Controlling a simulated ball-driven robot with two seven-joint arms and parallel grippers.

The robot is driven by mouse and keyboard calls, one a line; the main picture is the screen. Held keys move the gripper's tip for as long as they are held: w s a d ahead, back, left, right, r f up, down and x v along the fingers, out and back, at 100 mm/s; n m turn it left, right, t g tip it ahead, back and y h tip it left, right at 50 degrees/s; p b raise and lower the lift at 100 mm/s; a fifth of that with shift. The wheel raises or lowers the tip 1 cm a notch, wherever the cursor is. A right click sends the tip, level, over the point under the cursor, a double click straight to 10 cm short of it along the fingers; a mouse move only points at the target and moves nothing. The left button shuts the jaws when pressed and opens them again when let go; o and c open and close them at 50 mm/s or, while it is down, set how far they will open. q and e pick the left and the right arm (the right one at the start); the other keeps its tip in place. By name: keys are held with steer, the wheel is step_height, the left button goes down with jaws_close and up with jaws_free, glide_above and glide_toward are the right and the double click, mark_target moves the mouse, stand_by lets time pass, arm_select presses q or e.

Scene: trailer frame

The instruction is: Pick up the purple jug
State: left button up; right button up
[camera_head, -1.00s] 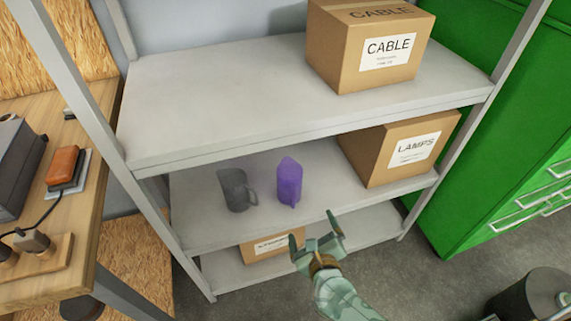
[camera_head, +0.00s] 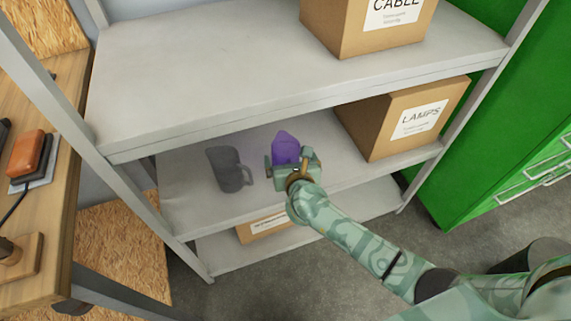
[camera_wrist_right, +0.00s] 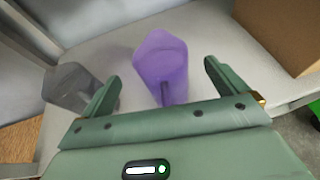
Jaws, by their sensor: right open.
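The purple jug (camera_head: 286,146) stands on the middle shelf (camera_head: 190,206), its lower part hidden behind my right gripper in the head view. In the right wrist view the purple jug (camera_wrist_right: 162,62) is upright, ahead of and between the two fingers, its handle turned toward the gripper. My right gripper (camera_head: 291,164) is open and empty, at the shelf's front, close to the jug; the wrist view shows its spread fingers (camera_wrist_right: 160,82). My left gripper is not in view.
A grey jug (camera_head: 226,170) stands just left of the purple one, near the left finger in the wrist view. A LAMPS box (camera_head: 385,130) stands to the right on the same shelf. The upper shelf (camera_head: 200,75) overhangs, carrying a CABLE box (camera_head: 350,35). Shelf posts flank both sides.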

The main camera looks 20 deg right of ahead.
steer(key=b+x, duration=0.1)
steer(key=x, duration=0.3)
steer(key=shift+r, duration=0.1)
steer(key=shift+c, duration=0.4)
steer(key=c, duration=1.3)
steer(key=shift+o, duration=0.2)
